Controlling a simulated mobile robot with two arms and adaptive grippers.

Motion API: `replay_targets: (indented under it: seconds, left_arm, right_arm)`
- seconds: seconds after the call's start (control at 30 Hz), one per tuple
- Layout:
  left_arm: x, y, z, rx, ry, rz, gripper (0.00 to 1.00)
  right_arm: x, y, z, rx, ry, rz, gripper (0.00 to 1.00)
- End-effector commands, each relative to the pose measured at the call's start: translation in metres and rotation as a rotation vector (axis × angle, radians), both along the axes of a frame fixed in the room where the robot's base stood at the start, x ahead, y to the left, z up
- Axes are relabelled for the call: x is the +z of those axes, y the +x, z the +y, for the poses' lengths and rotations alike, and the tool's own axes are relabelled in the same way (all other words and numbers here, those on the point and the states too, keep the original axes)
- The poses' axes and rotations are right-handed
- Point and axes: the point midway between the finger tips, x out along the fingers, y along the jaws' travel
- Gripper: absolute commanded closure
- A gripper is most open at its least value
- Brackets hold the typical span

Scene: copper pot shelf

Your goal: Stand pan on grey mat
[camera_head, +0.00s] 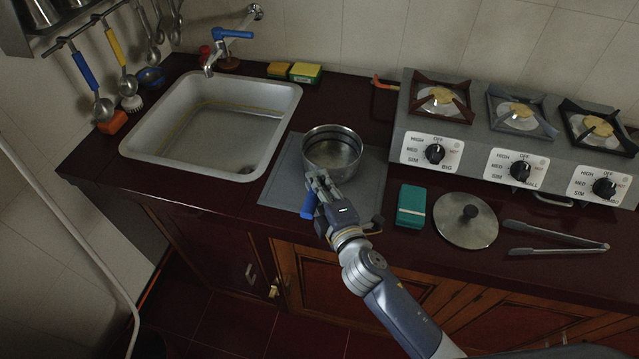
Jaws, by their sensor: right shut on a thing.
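The steel pan (332,158) is upright over the grey mat (281,178), between the sink and the stove. The picture does not show clearly whether its base touches the mat. My right gripper (321,182) is at the pan's near side, shut on the pan. The fingers hide the place where they hold it. A blue piece (308,205) shows beside the gripper; I cannot tell whether it is the pan's handle. My left gripper is not in view.
The sink (286,112) lies left of the mat. A green-topped box (411,206), a round lid (466,220) and tongs (556,241) lie to the right, before the stove (472,135). Sponges (305,72) sit behind, near the wall.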

Motion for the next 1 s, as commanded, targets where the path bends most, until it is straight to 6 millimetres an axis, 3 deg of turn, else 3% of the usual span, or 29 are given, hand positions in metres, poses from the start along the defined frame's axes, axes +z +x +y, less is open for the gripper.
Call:
replay_targets:
  seconds: [0.2, 0.23, 0.3, 0.33, 0.73, 1.0]
  left_arm:
    - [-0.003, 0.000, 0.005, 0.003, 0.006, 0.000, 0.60]
    - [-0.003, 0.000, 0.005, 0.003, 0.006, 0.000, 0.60]
    - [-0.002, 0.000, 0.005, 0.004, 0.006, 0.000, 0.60]
    - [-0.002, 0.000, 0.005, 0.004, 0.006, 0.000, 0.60]
    - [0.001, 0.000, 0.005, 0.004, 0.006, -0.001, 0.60]
    - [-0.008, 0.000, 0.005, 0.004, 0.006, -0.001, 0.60]
  right_arm:
    - [-0.001, 0.000, 0.000, 0.001, -0.001, -0.004, 1.00]
    - [-0.003, 0.000, 0.000, 0.000, 0.000, 0.000, 0.84]
    - [-0.002, 0.000, 0.000, 0.000, -0.001, 0.000, 0.68]
    - [-0.002, 0.000, 0.000, 0.000, 0.000, 0.000, 0.66]
    - [0.002, -0.001, 0.000, 0.000, -0.001, 0.000, 0.66]
    - [0.003, -0.046, -0.014, 0.000, -0.001, 0.003, 0.66]
